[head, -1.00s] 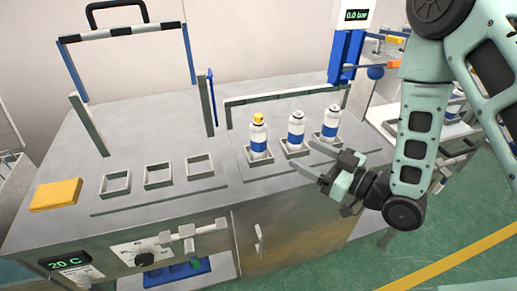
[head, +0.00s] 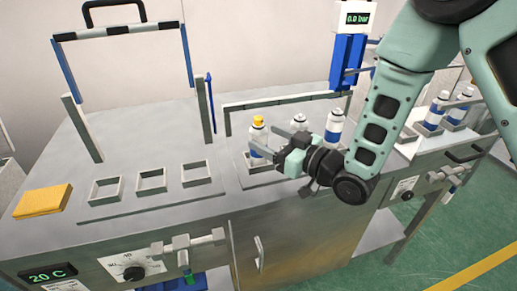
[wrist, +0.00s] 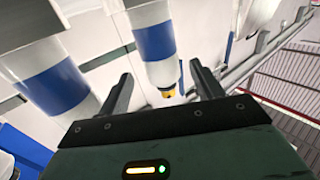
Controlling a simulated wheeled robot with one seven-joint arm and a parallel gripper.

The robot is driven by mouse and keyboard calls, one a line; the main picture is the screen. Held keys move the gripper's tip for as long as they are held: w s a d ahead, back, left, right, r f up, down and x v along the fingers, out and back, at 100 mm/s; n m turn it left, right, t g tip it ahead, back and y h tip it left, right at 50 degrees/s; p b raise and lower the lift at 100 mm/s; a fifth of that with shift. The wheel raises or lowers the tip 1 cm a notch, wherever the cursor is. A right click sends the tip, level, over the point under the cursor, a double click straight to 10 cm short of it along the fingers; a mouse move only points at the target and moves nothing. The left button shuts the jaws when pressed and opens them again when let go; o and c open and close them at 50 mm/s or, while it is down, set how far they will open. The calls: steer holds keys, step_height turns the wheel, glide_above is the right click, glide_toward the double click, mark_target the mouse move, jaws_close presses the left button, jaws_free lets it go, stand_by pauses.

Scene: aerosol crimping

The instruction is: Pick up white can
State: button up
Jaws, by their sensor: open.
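Three white cans with blue bands stand upright in a row on the metal bench. The left can (head: 258,133) has a yellow top; the middle can (head: 300,122) and right can (head: 334,125) have dark tips. My gripper (head: 267,142) is open and empty, its fingers pointing left at the yellow-topped can. It hides the middle can's lower part. In the wrist view the yellow-topped can (wrist: 155,42) appears inverted, beyond and between my open fingers (wrist: 165,87). Another banded can (wrist: 50,85) is close at left. I cannot tell whether a finger touches a can.
Three empty square holders (head: 152,181) and a yellow block (head: 42,201) are on the bench's left. A blue post with a pressure display (head: 352,17) stands behind the cans. More cans (head: 437,110) stand on a bench at right. The bench front between holders and edge is clear.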

mark_target(253, 133)
steer(key=shift+f+p+x, duration=0.2)
steer(key=shift+p+x, duration=0.6)
steer(key=shift+x, duration=1.85)
steer(key=shift+s+a, duration=0.1)
steer(key=c, duration=1.2)
